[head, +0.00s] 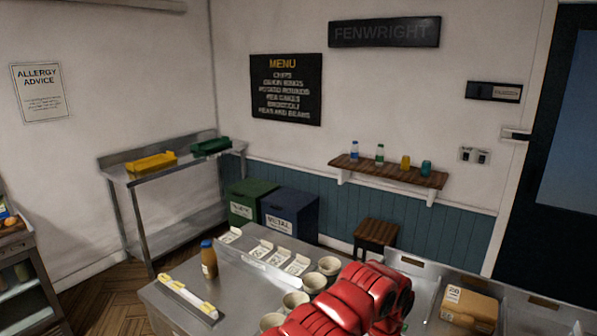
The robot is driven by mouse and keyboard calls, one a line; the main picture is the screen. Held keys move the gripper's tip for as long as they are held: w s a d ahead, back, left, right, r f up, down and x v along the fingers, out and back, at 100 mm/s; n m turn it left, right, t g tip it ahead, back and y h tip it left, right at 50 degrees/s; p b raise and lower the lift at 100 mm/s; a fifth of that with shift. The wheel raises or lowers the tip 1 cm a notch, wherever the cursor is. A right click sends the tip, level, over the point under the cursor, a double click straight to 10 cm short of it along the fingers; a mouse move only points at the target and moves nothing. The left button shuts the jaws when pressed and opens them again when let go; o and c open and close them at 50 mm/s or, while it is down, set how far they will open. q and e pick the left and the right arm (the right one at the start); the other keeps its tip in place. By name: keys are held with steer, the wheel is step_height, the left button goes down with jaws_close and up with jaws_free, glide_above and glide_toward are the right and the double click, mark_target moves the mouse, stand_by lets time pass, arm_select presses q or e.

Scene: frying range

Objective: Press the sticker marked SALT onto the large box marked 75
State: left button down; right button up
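A brown cardboard box (481,305) with a small white label sits at the lower right; the label's marking is too small to read surely, so I cannot tell whether it is 75. A white strip with yellow pieces (187,297) lies on the steel counter at the left; I cannot read SALT on it. One of my red arms reaches in from the bottom, right of the middle, and hides part of the counter. Neither gripper's fingers show.
The steel counter (240,285) carries a brown bottle (208,260), several white printed cards (297,265) and several pale cups (329,266). Green (250,200) and blue (290,213) bins and a wooden stool (376,234) stand behind. Wooden floor shows at left.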

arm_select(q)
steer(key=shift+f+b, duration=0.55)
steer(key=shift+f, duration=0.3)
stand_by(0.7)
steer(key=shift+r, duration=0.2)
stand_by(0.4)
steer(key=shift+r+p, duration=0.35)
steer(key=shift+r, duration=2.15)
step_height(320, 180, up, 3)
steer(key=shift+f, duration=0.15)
